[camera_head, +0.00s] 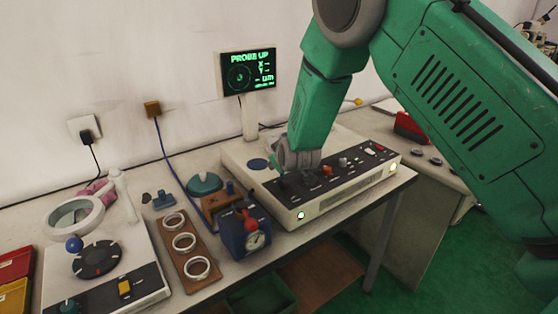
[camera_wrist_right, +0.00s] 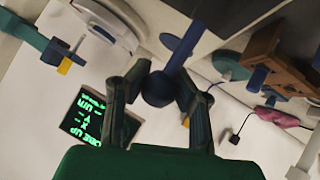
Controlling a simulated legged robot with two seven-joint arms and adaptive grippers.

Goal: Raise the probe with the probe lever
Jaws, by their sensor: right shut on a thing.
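The probe lever shows in the wrist view as a dark blue round knob (camera_wrist_right: 157,90) on a blue stem (camera_wrist_right: 181,47). My right gripper (camera_wrist_right: 158,93) is shut on the knob, with one finger on each side of it. In the head view my right gripper (camera_head: 284,176) is over the left part of the white measuring machine (camera_head: 325,203), and the lever is hidden there. A teal arm with a yellow and blue tip (camera_wrist_right: 62,59), perhaps the probe, shows in the wrist view. The display (camera_head: 247,72) reads "PROBE UP". My left gripper is out of view.
A blue box with a dial and red knob (camera_head: 246,232) stands left of the machine, beside a wooden board (camera_head: 190,276) with several rings. Another device with a black round plate (camera_head: 95,259) stands further left. The wall is close behind.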

